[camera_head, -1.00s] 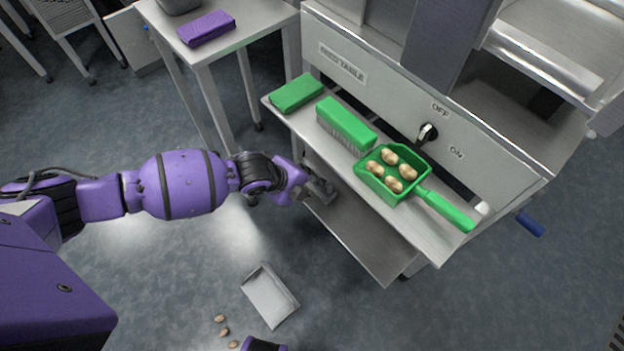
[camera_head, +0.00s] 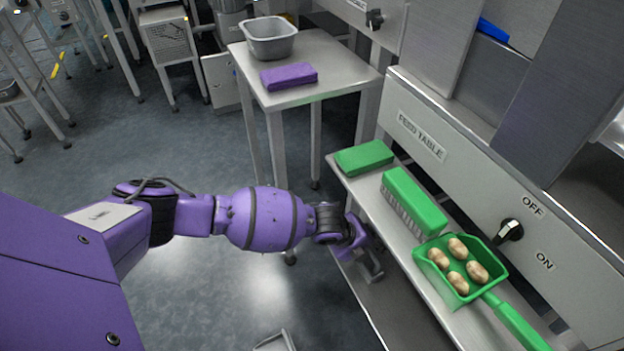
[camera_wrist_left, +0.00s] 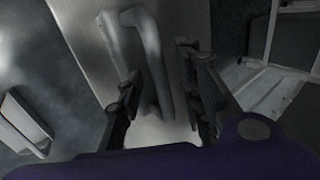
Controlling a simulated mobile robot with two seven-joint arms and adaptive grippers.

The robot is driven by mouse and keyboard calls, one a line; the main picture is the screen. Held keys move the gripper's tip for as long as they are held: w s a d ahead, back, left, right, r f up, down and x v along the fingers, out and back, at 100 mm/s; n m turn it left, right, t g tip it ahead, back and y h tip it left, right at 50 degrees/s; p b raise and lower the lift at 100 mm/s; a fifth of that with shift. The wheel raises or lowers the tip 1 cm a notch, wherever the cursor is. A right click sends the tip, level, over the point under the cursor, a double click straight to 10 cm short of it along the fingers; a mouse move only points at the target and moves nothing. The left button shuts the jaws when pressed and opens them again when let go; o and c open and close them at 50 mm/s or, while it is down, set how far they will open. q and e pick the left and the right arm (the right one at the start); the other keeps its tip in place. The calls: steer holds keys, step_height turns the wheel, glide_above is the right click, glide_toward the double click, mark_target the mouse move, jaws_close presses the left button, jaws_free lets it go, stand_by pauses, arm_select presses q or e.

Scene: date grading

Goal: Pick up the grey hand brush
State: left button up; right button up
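A grey object with a long, bent, bar-like shape (camera_wrist_left: 150,55) shows in the left wrist view, over a pale metal surface. It looks like the grey hand brush, but its bristles cannot be made out. My left gripper (camera_wrist_left: 163,108) is open, with its dark fingers on either side of the object's near end; contact cannot be told. In the head view my left gripper (camera_head: 369,268) is low beside the feed table's front edge, over the lower shelf. There the brush cannot be told apart from the fingers. My right gripper is out of view.
The upper shelf (camera_head: 347,192) holds a green block (camera_head: 364,157), a green brush (camera_head: 413,200) and a green scoop (camera_head: 502,268) with several dates. A grey dustpan (camera_head: 274,342) lies on the floor. A side table (camera_head: 345,75) holds a purple block (camera_head: 289,76) and grey tub (camera_head: 270,40).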

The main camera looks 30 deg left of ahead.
arm_select(q)
steer(key=shift+w+d+r, duration=0.1)
steer(key=shift+w+r, duration=0.05)
steer(key=shift+r, duration=0.15)
jaws_close()
steer(key=shift+r, duration=0.15)
